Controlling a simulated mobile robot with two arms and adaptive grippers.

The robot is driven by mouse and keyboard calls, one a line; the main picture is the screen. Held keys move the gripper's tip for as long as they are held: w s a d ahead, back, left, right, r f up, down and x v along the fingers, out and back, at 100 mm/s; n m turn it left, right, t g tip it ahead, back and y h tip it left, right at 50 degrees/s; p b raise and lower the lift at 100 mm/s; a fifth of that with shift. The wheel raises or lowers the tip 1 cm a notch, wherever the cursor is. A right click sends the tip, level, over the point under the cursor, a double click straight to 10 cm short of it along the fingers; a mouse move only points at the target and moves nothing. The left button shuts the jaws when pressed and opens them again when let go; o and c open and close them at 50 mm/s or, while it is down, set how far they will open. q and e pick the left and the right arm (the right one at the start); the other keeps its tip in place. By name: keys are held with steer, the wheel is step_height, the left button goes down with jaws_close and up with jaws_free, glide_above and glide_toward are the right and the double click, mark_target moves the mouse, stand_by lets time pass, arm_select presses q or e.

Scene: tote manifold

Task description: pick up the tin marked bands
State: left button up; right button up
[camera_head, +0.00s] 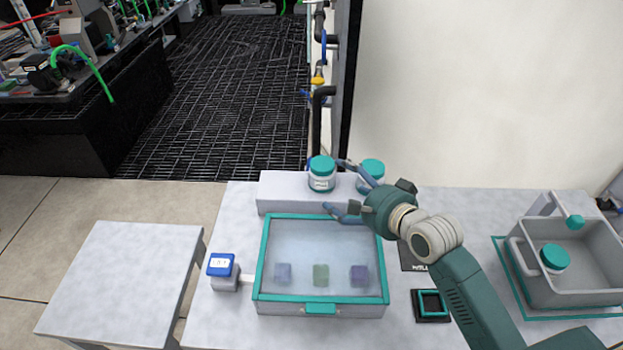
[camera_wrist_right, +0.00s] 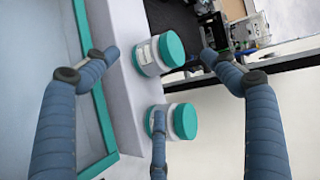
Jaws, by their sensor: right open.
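Two round tins with teal lids stand upright on a raised white ledge: a left tin (camera_head: 321,175) and a right tin (camera_head: 370,173). Both carry pale labels too small to read, so I cannot tell which is marked bands. A third teal-lidded tin (camera_head: 554,258) is in the grey tote (camera_head: 590,295). My right gripper (camera_head: 338,187) is open and empty by the ledge, its fingers pointing left and partly covering the right tin. In the right wrist view, the left tin (camera_wrist_right: 150,57) shows between the two outer fingers, and the right tin (camera_wrist_right: 184,121) is partly behind the third finger.
A teal-rimmed case (camera_head: 320,309) with a clear lid holds three small blocks. A blue-topped device (camera_head: 221,266) stands at its left. A dark square frame (camera_head: 431,305) lies at its right. A wall rises behind the table. The left side table (camera_head: 125,275) is bare.

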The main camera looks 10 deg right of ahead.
mark_target(330, 179)
steer(key=x, duration=0.5)
steer(key=shift+d+f, duration=0.1)
steer(key=shift+w+f, duration=0.15)
steer(key=shift+w, duration=0.1)
steer(key=x, duration=0.4)
steer(key=shift+w+d+f+p, duration=0.15)
steer(key=shift+w+f+p, duration=0.05)
steer(key=shift+w+p, duration=0.2)
steer(key=shift+w+f, duration=0.15)
steer(key=shift+c, duration=1.3)
arm_select(q)
steer(key=s, duration=0.2)
steer(key=shift+s, duration=0.3)
arm_select(e)
steer(key=c, duration=0.9)
